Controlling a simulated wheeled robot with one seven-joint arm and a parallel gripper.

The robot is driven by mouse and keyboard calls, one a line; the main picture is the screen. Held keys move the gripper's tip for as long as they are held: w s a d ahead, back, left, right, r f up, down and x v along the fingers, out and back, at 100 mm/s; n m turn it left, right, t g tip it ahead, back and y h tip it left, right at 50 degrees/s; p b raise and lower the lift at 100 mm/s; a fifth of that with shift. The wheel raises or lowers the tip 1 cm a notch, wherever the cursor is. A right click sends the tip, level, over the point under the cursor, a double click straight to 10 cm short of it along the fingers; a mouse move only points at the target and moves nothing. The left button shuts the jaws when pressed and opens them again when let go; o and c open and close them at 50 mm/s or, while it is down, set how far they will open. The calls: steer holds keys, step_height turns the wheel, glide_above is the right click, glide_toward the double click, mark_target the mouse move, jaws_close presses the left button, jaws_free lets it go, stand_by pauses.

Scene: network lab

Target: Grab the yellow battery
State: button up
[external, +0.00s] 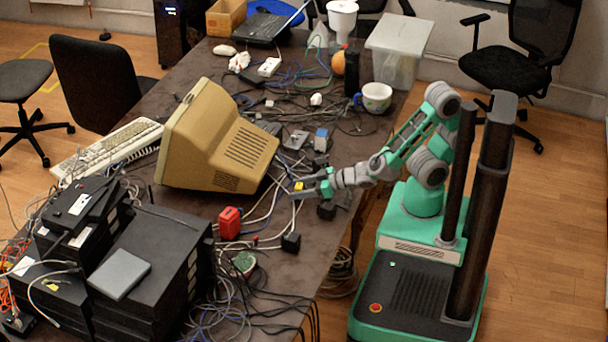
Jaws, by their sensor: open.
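A small yellow block (299,186), which looks like the yellow battery, shows at the fingers of my gripper (305,189). It is low over the dark table, to the right of the beige monitor. My gripper is open, with its fingers pointing left. The block is very small here and partly hidden by the fingers. I cannot tell whether it lies between them or just behind them, or whether they touch it.
The beige monitor (215,140) stands left of my gripper. A red block (230,222), a black adapter (291,242) and loose cables lie nearby. A blue-topped block (321,140) and a cup (376,97) are farther back. Stacked black boxes (155,265) fill the front left.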

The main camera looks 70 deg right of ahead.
steer(key=shift+c, duration=0.5)
jaws_close()
steer(key=shift+r, duration=0.1)
